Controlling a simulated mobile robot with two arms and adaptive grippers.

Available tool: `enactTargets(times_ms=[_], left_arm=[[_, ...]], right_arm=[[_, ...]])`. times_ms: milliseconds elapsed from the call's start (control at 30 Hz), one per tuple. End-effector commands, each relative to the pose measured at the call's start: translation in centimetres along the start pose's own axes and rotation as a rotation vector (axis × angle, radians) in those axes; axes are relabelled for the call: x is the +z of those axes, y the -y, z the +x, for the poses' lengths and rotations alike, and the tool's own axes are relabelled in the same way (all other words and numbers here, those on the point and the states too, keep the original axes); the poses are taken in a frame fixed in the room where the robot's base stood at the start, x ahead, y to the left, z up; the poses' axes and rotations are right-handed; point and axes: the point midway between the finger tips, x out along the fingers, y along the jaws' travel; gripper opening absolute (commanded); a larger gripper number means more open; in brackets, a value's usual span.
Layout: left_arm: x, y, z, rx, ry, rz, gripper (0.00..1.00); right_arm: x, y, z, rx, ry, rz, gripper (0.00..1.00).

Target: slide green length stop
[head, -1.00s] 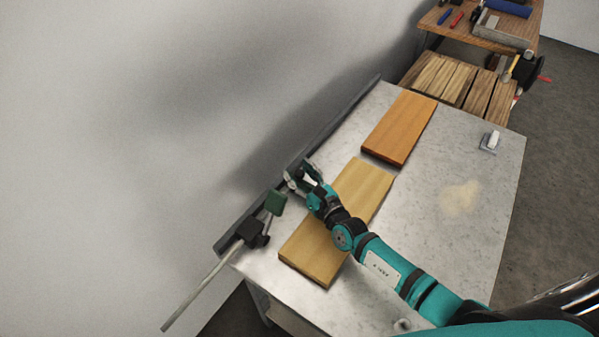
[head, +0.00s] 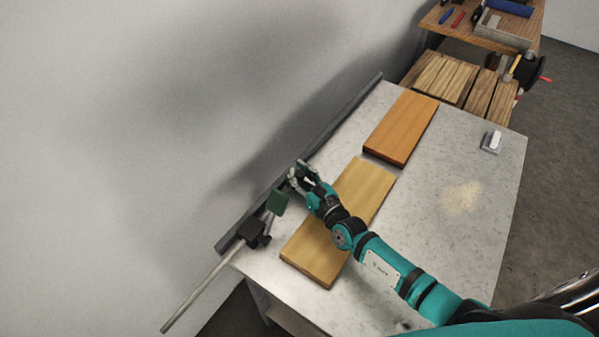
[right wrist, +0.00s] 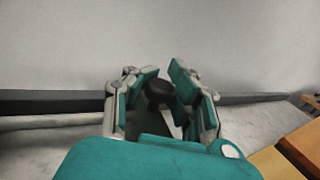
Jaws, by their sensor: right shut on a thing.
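The green length stop (head: 277,202) is a small green plate beside a dark block (head: 254,233) near the table's lower left corner. A pale rod (head: 196,292) runs from the block past the table edge. My right gripper (head: 297,174) is just above and right of the green plate in the head view. In the right wrist view its fingers (right wrist: 160,92) are around a dark round knob (right wrist: 159,91) and shut on it. The fingers hide part of the knob, and I cannot see how it joins the stop. My left gripper is not in view.
A pale board (head: 311,256) lies under my right forearm, with an orange board (head: 402,129) beyond it. A dark rail (head: 340,122) runs along the wall edge. A small white object (head: 493,141) and a sawdust patch (head: 461,197) are at the right. A wooden rack (head: 445,78) stands behind.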

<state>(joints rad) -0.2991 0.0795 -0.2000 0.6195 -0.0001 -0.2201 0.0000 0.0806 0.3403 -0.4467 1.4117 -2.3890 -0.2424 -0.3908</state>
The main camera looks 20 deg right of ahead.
Motion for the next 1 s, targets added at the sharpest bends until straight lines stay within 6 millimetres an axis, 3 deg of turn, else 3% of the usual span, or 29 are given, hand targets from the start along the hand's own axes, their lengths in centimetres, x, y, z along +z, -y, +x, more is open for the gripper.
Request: enactTargets(times_ms=[300,633,1000], left_arm=[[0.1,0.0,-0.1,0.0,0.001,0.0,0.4],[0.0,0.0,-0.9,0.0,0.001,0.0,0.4],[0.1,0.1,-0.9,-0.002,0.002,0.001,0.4]], right_arm=[[-0.4,0.2,-0.4,-0.005,-0.009,-0.002,0.0],[-0.6,-5.3,-2.7,-0.004,-0.012,0.001,0.0],[-0.7,-6.4,-3.1,-0.001,-0.013,-0.003,0.0]])
